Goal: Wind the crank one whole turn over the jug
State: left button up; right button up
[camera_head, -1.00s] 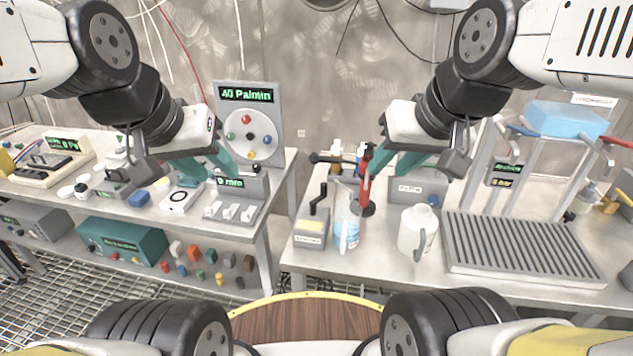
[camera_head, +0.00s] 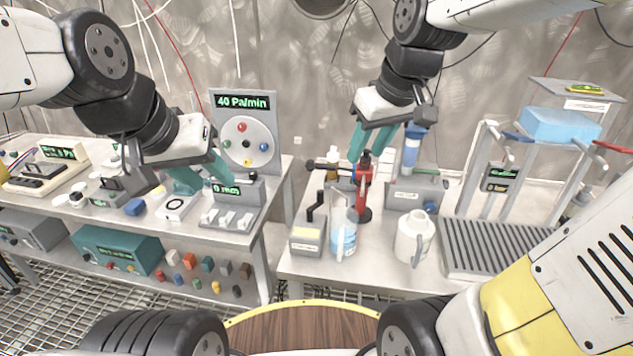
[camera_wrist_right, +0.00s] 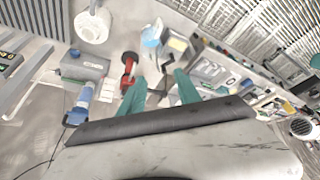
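A grey box (camera_head: 306,240) with a bent black crank (camera_head: 315,205) stands at the front left of the right-hand bench. A clear jug (camera_head: 343,238) with blue liquid stands just right of it. A red post device (camera_head: 363,190) with a black handle reaching left (camera_head: 325,164) stands behind the jug. My right gripper (camera_head: 368,150) is open and empty, above the red device. In the wrist view, its fingers (camera_wrist_right: 161,80) are apart, with the red device (camera_wrist_right: 128,66) beyond them to the left. My left gripper (camera_head: 205,178) looks open over the left bench.
A white jug (camera_head: 414,238) and a slatted grey tray (camera_head: 495,246) lie to the right. A grey unit with a blue cylinder (camera_head: 411,150) stands behind. A blue block sits on a rack (camera_head: 560,125). A gap separates the two benches.

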jog(key=w+a+f+n+g, duration=0.25)
jog(key=w+f+n, duration=0.2)
jog(key=w, duration=0.45)
jog(key=n+g+h, duration=0.2)
jog(key=n, duration=0.3)
send_over(321, 191)
notch_tip(321, 191, down, 10)
jog(key=shift+f, duration=0.1)
notch_tip(321, 191, down, 8)
jog(key=shift+a+r, duration=0.1)
grip_shut()
